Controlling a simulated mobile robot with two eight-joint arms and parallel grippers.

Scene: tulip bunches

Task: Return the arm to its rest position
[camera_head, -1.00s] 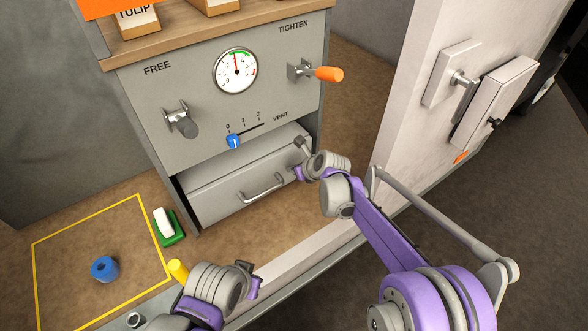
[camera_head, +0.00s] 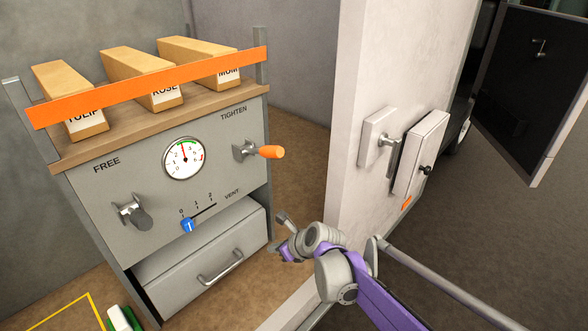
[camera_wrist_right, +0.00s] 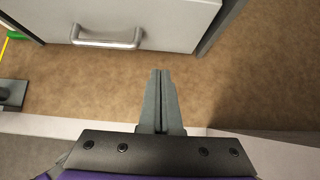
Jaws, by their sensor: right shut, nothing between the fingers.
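My right arm comes in from the lower right in the head view. Its right gripper (camera_head: 282,232) is near the right side of the cabinet, in front of the drawer (camera_head: 200,262). In the right wrist view the gripper fingers (camera_wrist_right: 161,95) lie together, shut and empty, over the brown surface. They are apart from the drawer handle (camera_wrist_right: 107,38), which is ahead and to the left. The drawer stands slightly out of the cabinet. My left gripper is out of view.
The grey cabinet (camera_head: 120,180) has a gauge (camera_head: 184,158), an orange-tipped handle (camera_head: 262,151) and a blue vent slider (camera_head: 187,225). Labelled boxes (camera_head: 140,72) stand on top behind an orange bar. A white wall (camera_head: 365,80) with a small box (camera_head: 420,155) stands at right.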

